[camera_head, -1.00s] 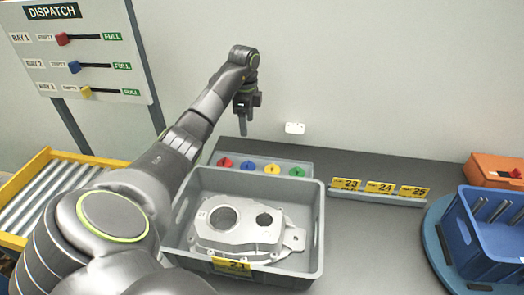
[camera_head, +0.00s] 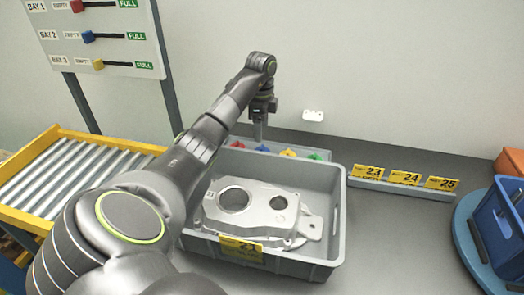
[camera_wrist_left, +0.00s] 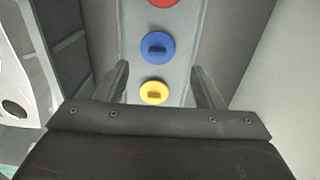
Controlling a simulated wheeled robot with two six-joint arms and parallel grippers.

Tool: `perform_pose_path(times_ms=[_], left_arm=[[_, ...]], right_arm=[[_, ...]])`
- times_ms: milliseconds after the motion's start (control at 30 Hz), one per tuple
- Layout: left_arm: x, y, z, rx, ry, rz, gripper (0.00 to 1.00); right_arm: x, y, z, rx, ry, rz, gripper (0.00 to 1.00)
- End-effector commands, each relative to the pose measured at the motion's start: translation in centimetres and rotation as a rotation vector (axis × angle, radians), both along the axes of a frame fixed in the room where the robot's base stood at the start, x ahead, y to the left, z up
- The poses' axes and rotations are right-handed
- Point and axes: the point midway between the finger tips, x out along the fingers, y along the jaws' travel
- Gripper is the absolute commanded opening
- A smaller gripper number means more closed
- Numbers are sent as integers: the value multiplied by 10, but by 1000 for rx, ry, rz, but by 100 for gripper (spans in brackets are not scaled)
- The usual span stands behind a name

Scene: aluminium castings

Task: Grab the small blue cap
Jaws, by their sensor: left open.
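The small blue cap (camera_wrist_left: 157,48) is a round disc with a raised grip bar. It sits on a grey rack (camera_wrist_left: 190,30) between a red cap (camera_wrist_left: 163,3) and a yellow cap (camera_wrist_left: 154,92) in the left wrist view. My left gripper (camera_wrist_left: 159,70) is open and empty, with its fingers on either side of the row, near the blue and yellow caps. In the head view the left gripper (camera_head: 258,138) hangs just above the rack, and the blue cap (camera_head: 263,149) is partly hidden behind its fingers. My right gripper is not in view.
A grey crate (camera_head: 337,215) holding an aluminium casting (camera_head: 262,208) stands in front of the rack. A green cap (camera_head: 314,156) is at the rack's right end. Numbered tags (camera_head: 412,177) and a blue bin (camera_head: 497,225) are to the right. The wall is close behind.

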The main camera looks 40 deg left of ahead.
Motion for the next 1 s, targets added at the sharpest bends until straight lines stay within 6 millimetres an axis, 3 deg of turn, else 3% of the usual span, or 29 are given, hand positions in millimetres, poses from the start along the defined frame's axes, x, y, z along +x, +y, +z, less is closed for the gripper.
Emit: perform_pose_path(times_ms=[33,200,367,633,933,1000], left_arm=[[0,0,-13,0,0,0,62],[0,0,-27,0,0,0,62],[-1,-1,-35,-1,3,0,62],[-2,-4,-73,-1,3,0,62],[-1,-4,-79,0,1,0,62],[-1,-4,-79,0,0,0,54]], right_arm=[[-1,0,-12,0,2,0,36],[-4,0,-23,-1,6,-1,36],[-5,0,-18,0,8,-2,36],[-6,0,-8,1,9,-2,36],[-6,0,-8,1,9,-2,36],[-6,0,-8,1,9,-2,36]])
